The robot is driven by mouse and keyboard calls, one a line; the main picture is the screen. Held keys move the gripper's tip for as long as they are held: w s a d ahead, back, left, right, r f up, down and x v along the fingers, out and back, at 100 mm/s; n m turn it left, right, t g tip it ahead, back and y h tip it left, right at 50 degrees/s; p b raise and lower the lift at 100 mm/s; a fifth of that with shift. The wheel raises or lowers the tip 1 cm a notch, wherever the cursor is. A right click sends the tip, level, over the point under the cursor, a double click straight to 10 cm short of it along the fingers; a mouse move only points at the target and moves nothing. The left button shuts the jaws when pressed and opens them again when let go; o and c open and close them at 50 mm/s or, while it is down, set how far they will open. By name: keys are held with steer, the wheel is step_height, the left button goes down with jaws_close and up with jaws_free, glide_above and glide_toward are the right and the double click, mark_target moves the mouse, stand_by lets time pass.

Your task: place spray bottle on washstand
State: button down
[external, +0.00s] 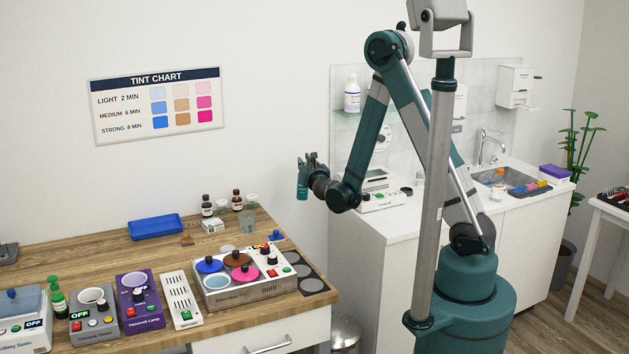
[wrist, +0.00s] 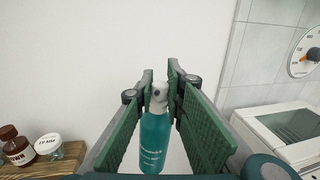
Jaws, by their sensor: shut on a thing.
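The teal spray bottle (wrist: 154,140) with a grey spray head is between the green fingers of my gripper (wrist: 161,78) in the wrist view. My gripper is shut on it. In the external view my gripper (external: 309,160) is in the air in front of the wall, between the wooden bench and the white counter, and the spray bottle (external: 302,188) hangs below it. The washstand (external: 550,193) is the white counter with a sink and tap at the right, behind my arm and well away from the bottle. My column hides part of it.
A wooden bench (external: 100,250) at the left holds a tint-pot warmer (external: 250,285), a blue tray (external: 156,227) and several small bottles. A white device (external: 380,198) stands on the counter's left part. An orange-and-white bottle (external: 498,184) and a purple box (external: 553,172) are near the sink.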

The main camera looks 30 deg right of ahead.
steer(key=s+d+m+h, duration=0.1)
steer(key=s+d, duration=0.2)
steer(key=d, duration=1.1)
steer(key=shift+d+f+h, duration=0.2)
steer(key=shift+f+h, duration=0.2)
